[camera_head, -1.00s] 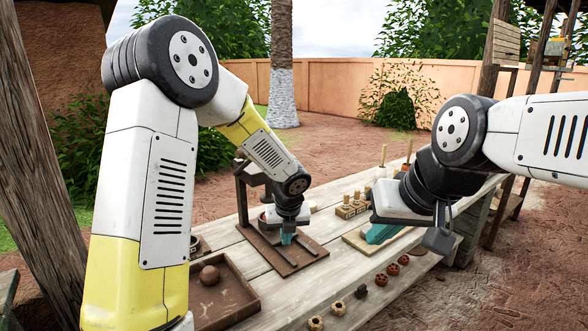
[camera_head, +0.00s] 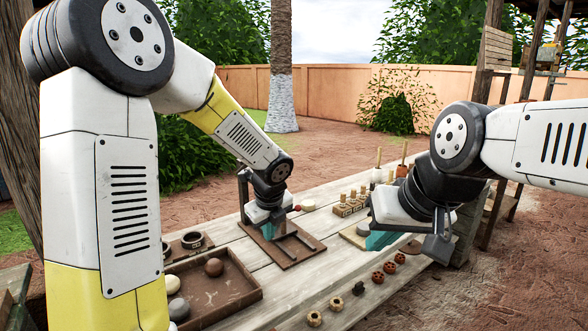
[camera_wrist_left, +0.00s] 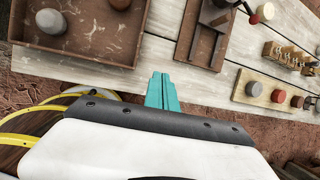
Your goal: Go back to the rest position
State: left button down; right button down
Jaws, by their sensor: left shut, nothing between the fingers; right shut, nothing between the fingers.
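My left gripper (camera_head: 268,230) is shut and empty, above the table beside the brown press. In the left wrist view its teal fingers (camera_wrist_left: 162,90) are together, over the planks between the tray and the press base. My right gripper (camera_head: 380,240) is shut and empty, with teal fingers, above the right part of the table near a light board. The right gripper hides part of that board.
The wooden table (camera_head: 285,290) holds a brown tray (camera_head: 235,308) with several balls, a press base (camera_head: 290,258), a block of stamps (camera_head: 350,207) and small dark pieces (camera_head: 390,267) along its front edge. A post stands behind my left arm.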

pick_arm(q)
jog(key=s+a+r+n+h, duration=0.1)
jog(key=s+a+r+n, duration=0.1)
jog(key=s+r+n, duration=0.2)
jog(key=s+a+r+n+t+h, duration=0.1)
jog(key=s+a+r+n, duration=0.2)
jog(key=s+n, duration=0.8)
jog(key=s+a+r+n+h, duration=0.1)
jog(key=s+r+n, duration=0.5)
jog(key=n, duration=0.6)
jog(key=shift+s+a+r+n+t, duration=0.3)
jog(key=shift+s+a, duration=0.5)
jog(key=shift+s, duration=0.2)
